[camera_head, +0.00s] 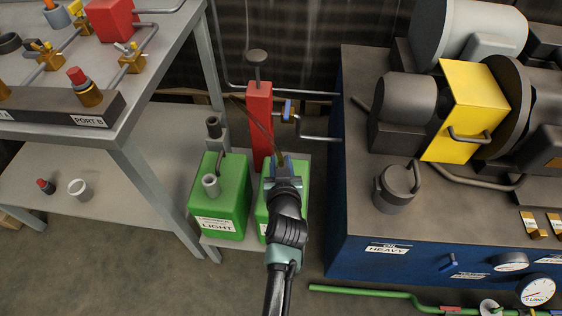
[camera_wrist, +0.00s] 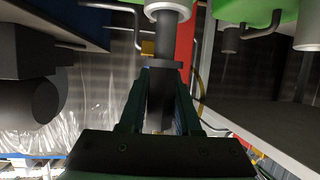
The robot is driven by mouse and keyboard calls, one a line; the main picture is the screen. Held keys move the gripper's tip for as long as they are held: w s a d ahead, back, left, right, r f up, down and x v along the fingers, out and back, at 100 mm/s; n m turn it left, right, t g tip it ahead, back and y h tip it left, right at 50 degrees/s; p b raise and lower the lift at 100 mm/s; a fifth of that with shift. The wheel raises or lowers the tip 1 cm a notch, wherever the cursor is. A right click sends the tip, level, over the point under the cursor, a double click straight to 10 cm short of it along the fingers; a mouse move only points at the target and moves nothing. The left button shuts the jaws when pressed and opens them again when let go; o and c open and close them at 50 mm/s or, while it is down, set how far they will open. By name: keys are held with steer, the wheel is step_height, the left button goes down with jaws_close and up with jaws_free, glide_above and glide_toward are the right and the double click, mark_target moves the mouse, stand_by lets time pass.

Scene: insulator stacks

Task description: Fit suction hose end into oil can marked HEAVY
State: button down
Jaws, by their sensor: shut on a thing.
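A green can (camera_head: 262,222) stands mostly hidden behind my arm in the head view. Its label is almost wholly covered, so I cannot read it. Beside it on the left is a green can marked LIGHT (camera_head: 217,198). My gripper (camera_head: 277,168) is above the right can, shut on the dark, cylindrical suction hose end (camera_wrist: 168,35). A thin brownish hose (camera_head: 262,128) runs from there toward the red pump (camera_head: 259,120). In the wrist view the hose end lines up with and overlaps the pale neck ring (camera_wrist: 155,11) of a green can; how deep it sits is unclear.
A blue machine cabinet (camera_head: 420,240) with an OIL HEAVY label stands close on the right. A grey workbench (camera_head: 150,85) with a lower shelf stands on the left. A green pipe (camera_head: 360,293) runs low in front. Floor is clear in front of the cans.

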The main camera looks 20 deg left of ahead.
steer(key=shift+f+b, duration=1.4)
steer(key=shift+f, duration=0.1)
steer(key=c, duration=0.5)
jaws_free()
steer(key=shift+c, duration=0.2)
steer(key=p+v, duration=0.3)
steer(key=v, duration=1)
steer(key=shift+f, duration=0.1)
